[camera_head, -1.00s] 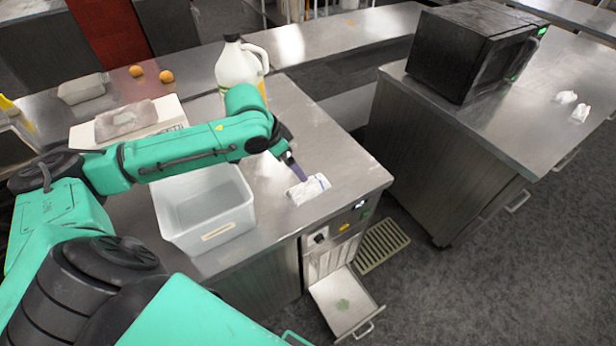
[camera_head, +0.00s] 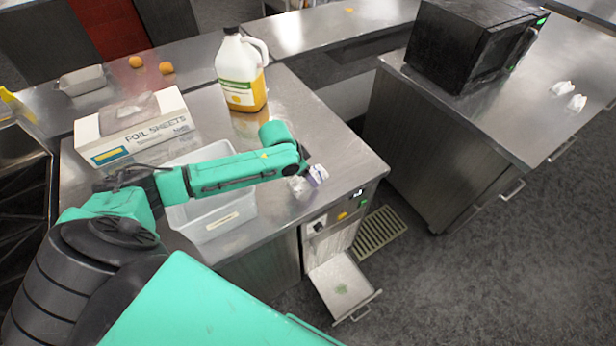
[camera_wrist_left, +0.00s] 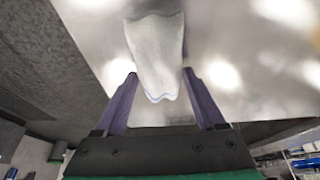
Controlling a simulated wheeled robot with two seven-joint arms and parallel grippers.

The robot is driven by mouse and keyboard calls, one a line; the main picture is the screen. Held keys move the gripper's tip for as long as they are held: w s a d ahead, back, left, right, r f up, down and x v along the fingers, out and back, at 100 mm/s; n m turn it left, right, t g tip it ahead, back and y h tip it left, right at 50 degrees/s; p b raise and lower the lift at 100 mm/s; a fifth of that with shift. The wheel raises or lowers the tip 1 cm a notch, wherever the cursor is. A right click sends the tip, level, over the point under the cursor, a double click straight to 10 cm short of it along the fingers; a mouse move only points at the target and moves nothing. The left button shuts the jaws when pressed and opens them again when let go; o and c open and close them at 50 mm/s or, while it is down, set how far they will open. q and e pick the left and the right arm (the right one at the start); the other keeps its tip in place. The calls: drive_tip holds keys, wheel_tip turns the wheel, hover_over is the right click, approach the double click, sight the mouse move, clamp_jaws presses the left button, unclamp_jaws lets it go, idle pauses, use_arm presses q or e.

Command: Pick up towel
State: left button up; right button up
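A white towel with a blue-striped edge (camera_wrist_left: 155,55) lies on the steel counter. In the head view the towel (camera_head: 318,173) is near the counter's front right corner, partly covered by my left arm's end. My left gripper (camera_wrist_left: 159,73) is over the towel, pointing down at it. Its two purple fingers are apart, one on each side of the towel's near end, with a slim gap showing at each side. In the head view the fingers are mostly hidden behind the wrist. My right gripper is not in view.
A clear plastic bin (camera_head: 213,222) stands under my left forearm. Behind it are a foil sheets box (camera_head: 135,132) and a jug with a yellow lower half (camera_head: 240,72). A black microwave (camera_head: 470,45) stands on the right counter. An open drawer (camera_head: 342,288) sticks out below the front corner.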

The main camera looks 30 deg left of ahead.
use_arm(q)
drive_tip(key=shift+c, duration=1)
drive_tip(key=shift+r, duration=0.5)
wheel_tip(320, 180, up, 19)
drive_tip(key=b, duration=0.3)
